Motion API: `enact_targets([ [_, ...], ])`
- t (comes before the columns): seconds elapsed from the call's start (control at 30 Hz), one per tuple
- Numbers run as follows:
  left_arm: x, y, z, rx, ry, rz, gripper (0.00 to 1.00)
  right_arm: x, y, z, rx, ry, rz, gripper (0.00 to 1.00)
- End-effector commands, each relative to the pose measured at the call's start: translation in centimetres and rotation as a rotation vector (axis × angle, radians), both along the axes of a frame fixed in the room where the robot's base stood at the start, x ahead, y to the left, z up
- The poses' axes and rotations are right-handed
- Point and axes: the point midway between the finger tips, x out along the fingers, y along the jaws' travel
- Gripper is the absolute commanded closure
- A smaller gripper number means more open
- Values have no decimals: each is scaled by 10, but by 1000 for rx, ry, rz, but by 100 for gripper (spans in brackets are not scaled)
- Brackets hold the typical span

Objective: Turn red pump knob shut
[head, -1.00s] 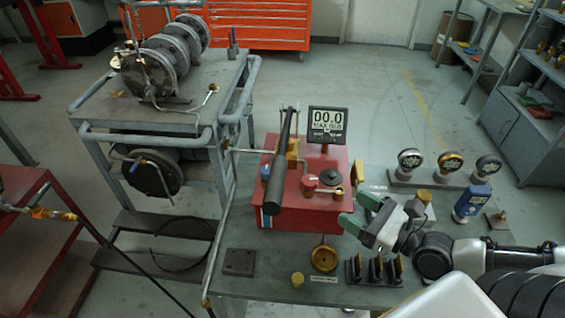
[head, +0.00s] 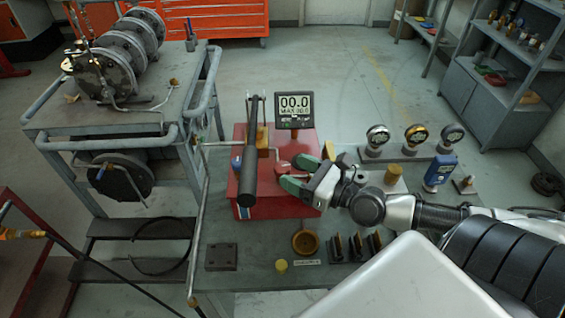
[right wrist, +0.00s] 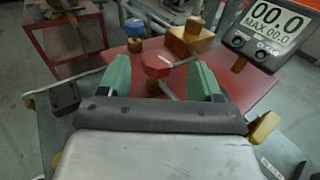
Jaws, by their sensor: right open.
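The red pump knob (head: 283,166) is on top of the red pump box (head: 262,208), left of my right gripper (head: 292,174) in the head view. In the right wrist view the red knob (right wrist: 157,63) shows between the two green fingers of the right gripper (right wrist: 160,74). The gripper is open, with a finger on each side of the knob and a visible gap to each. I cannot tell how deep the fingers reach around it. My left gripper is in neither view.
The long black pump handle (head: 252,160) stands just left of the knob. A digital display (head: 294,109) reading 00.0 rises behind it. Several gauges (head: 414,138) and a blue device (head: 438,172) stand right on the table. A brass cup (head: 305,242) sits in front.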

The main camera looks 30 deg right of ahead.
Motion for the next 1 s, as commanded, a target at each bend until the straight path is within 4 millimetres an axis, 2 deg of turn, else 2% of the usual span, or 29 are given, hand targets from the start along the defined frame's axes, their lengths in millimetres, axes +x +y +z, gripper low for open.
enact_targets([
  [0.33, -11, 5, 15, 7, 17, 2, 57, 31, 14, 3, 2, -2, 1, 36],
  [0.73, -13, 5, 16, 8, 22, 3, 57, 36, 17, 0, 0, -1, 4, 36],
  [0.77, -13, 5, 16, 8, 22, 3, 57, 36, 17, 0, 0, -1, 4, 37],
  [1.0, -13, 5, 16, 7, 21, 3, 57, 36, 17, 1, 0, -1, 4, 74],
])
